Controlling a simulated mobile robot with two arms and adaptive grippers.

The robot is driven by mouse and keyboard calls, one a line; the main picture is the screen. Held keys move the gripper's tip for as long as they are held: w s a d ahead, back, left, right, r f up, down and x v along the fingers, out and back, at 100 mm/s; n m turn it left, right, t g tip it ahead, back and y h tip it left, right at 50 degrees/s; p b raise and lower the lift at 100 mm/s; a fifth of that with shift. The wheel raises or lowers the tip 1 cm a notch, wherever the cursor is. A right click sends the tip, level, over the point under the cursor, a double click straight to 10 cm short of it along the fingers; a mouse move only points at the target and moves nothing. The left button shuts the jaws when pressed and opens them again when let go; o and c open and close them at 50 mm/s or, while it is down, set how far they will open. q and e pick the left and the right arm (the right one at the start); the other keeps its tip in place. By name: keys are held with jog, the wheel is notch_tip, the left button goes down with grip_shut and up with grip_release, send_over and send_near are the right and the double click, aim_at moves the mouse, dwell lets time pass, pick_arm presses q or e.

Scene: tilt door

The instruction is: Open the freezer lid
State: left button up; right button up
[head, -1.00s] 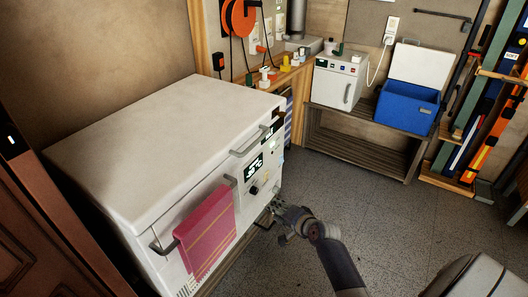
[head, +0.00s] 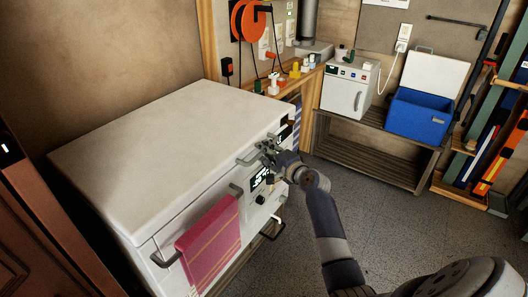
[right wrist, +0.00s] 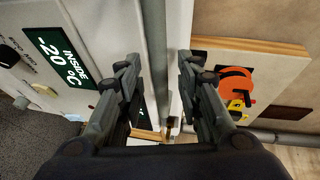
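The white chest freezer (head: 150,215) stands at the left in the head view. Its white lid (head: 170,140) is down. A grey lid handle (head: 250,155) is on the lid's front edge. My right gripper (head: 266,148) is at the right end of this handle. In the right wrist view its two fingers (right wrist: 158,62) are apart, and the grey handle bar (right wrist: 154,40) runs between them with gaps on both sides. The display (right wrist: 65,58) shows -20 °C beside the left finger. My left gripper is not in view.
A pink towel (head: 210,240) hangs from a bar on the freezer front. Another dark handle (head: 273,230) is low on the front. A shelf (head: 365,155) at the back carries a small white appliance (head: 347,90) and a blue cooler (head: 415,113). The floor (head: 300,255) before the freezer is clear.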

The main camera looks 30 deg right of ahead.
jog(key=shift+w+f, duration=0.15)
jog(key=shift+w, duration=0.65)
grip_shut()
